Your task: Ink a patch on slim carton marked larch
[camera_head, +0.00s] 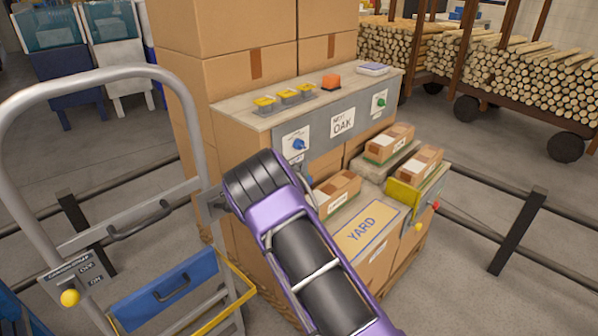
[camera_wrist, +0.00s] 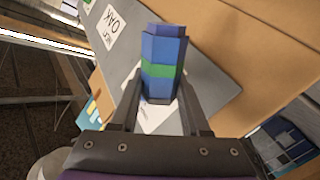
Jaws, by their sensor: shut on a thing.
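My gripper (camera_wrist: 158,115) is shut on a blue many-sided block with a green band (camera_wrist: 163,50), seen in the wrist view. In the head view my arm hides the gripper and the block. Three small slim cartons with white labels lie to the right of my arm: a near carton (camera_head: 337,191), a back carton (camera_head: 390,142) and a right carton (camera_head: 418,162). Their labels are too small to read, so I cannot tell which is larch. The right carton sits by a yellow holder (camera_head: 404,196).
A grey panel (camera_head: 322,128) carries a blue knob (camera_head: 299,144), a green knob (camera_head: 380,102) and an OAK sign (camera_head: 343,122). Yellow pads (camera_head: 288,95) and an orange block (camera_head: 331,81) sit on the shelf above. A YARD carton (camera_head: 362,235) and cart handle (camera_head: 185,80) flank my arm.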

